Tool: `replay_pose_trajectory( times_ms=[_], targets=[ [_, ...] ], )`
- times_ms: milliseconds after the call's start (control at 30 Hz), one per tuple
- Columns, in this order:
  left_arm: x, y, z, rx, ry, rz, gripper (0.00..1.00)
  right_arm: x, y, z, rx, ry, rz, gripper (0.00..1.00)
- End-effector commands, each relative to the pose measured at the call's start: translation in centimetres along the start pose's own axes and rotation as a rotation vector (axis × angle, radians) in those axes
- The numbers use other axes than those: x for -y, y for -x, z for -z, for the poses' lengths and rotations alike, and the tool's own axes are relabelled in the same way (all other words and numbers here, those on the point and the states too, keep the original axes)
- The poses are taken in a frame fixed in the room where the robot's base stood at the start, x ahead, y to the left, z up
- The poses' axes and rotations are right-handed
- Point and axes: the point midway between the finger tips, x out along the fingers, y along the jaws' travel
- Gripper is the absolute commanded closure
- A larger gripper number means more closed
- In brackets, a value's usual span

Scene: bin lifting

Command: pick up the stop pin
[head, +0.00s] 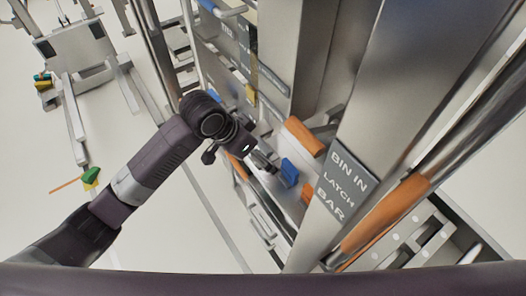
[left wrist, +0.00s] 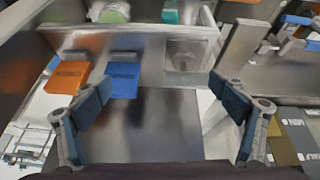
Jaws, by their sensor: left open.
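No part is clearly marked as the stop pin, and I cannot tell which one it is. My left gripper (head: 264,160) reaches into the metal frame in the head view. In the left wrist view its two fingers (left wrist: 160,84) are wide apart with nothing between them. Ahead of them, a blue tag-like piece (left wrist: 122,80) and an orange one (left wrist: 72,76) sit side by side on a metal ledge, left of centre. Their lettering is too small to read. A blue piece (head: 289,172) also shows just right of the gripper in the head view. My right gripper is not in view.
Orange grips (head: 305,137) are close by. A metal cup-like socket (left wrist: 188,58) is right of the blue tag. Open floor (head: 180,215) lies to the left.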

Motion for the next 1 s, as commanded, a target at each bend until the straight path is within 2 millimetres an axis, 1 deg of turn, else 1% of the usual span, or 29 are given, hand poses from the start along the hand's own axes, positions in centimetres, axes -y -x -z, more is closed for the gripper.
replay_pose_trajectory(
  times_ms=[33,200,300,433,533,767,900,1000],
  targets=[
    [0.9,0.8,0.8,0.012,-0.024,0.010,0.11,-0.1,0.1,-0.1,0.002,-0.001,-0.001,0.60],
    [2.6,2.6,2.4,0.054,-0.073,0.018,0.11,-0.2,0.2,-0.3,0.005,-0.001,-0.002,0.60],
    [3.2,3.3,2.9,0.071,-0.087,0.021,0.11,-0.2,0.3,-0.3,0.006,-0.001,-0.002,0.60],
    [3.7,3.7,3.1,0.083,-0.094,0.023,0.11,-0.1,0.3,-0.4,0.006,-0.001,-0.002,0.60],
    [3.7,3.0,3.0,0.088,-0.095,0.022,0.11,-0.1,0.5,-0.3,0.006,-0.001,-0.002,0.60],
    [3.8,0.5,2.8,0.087,-0.094,0.022,0.11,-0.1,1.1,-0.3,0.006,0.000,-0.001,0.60],
    [3.9,-1.5,2.5,0.087,-0.093,0.021,0.11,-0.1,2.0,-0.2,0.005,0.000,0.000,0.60],
    [4.0,-2.9,2.3,0.085,-0.095,0.023,0.11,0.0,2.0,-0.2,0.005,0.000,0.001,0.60]
  ],
)
